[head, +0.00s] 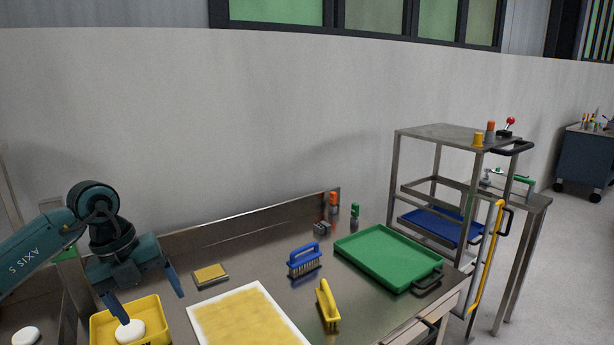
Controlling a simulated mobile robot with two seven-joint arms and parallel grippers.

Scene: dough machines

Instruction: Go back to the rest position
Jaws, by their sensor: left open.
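My left gripper (149,300) comes in from the left and hangs over a yellow bin (154,306) at the front left of the steel table. Its two fingers are spread apart, one at the bin's left side and one near its right rim. A white round dough piece (129,331) lies in the bin below the gripper, close to the left fingertip. I cannot tell whether the finger touches it. My right gripper is not in view.
The steel table (262,264) holds a yellow-topped board (245,318), a small yellow pad (210,274), a blue brush (304,260), a yellow-handled tool (327,306) and a green tray (386,257). A shelf rack (437,134) stands at the right. Another white piece (26,336) lies far left.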

